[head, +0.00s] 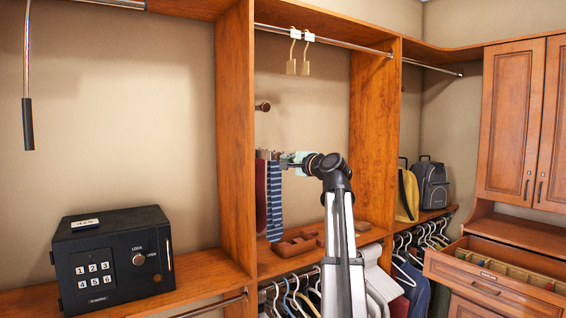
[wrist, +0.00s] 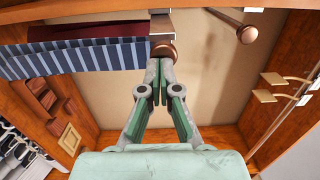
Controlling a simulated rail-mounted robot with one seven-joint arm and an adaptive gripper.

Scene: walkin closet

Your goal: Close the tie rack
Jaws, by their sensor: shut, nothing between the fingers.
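The tie rack (wrist: 160,24) shows in the wrist view as a pale metal piece with a round copper-coloured knob (wrist: 163,51) at its end. A blue striped tie (wrist: 85,62) and dark red ties hang from it; in the head view the striped tie (head: 275,200) hangs beside the wooden partition. My gripper (wrist: 160,68) is shut and empty. Its fingertips are right at the knob in the wrist view; I cannot tell whether they touch it. In the head view my gripper (head: 287,161) is at the rack's right end, and my wrist hides part of the area.
A copper-coloured peg (head: 263,106) sticks out above the rack. A wooden tray (head: 298,242) lies on the shelf below. A black safe (head: 112,258) stands left, beyond the partition (head: 236,140). An open drawer (head: 480,285) is at right.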

